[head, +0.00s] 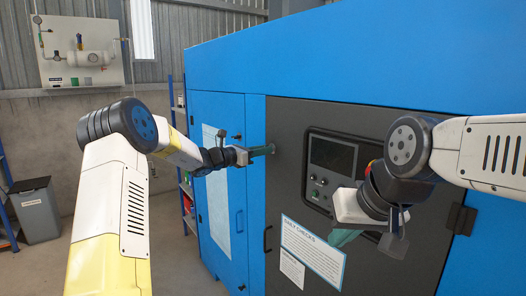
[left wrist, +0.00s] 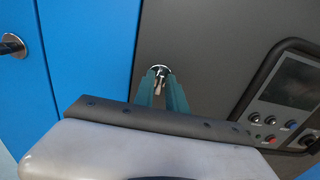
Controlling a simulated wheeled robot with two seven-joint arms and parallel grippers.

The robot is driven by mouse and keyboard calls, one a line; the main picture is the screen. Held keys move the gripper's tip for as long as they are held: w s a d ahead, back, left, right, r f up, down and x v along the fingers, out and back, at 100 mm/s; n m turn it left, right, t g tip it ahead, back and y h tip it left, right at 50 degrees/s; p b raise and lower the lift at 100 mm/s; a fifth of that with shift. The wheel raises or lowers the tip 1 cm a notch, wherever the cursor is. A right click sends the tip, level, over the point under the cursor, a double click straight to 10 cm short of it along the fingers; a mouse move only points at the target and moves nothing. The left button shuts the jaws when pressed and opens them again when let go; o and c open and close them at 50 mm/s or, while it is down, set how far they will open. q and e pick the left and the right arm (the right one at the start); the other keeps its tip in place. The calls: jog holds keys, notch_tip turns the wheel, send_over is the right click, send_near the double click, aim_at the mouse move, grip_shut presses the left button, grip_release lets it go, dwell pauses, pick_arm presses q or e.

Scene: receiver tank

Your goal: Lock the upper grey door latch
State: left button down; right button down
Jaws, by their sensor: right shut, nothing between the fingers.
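The upper grey door latch (left wrist: 160,72) is a small metal handle on a round base, near the left edge of the dark grey door (head: 290,120). In the head view it is mostly hidden by my left gripper (head: 268,150). In the left wrist view the teal fingertips of my left gripper (left wrist: 163,82) are at the latch, one on each side of its handle. I cannot tell whether they press on it. My right gripper (head: 345,238) is shut and empty, in front of the lower part of the grey door.
A control panel (head: 332,165) with a screen and buttons is right of the latch. A blue door (head: 215,110) with its own round latch (left wrist: 12,46) is to the left. A dark handle (head: 267,239) sits lower on the grey door. A bin (head: 36,210) stands far left.

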pick_arm(q)
jog(key=shift+m, duration=0.3)
jog(key=m, duration=1.7)
jog(key=shift+s+d+f, duration=0.1)
jog(key=shift+f, duration=0.1)
jog(key=shift+m, duration=0.3)
dwell(0.3)
jog(key=c, duration=1.5)
grip_release()
jog(key=shift+c, duration=0.2)
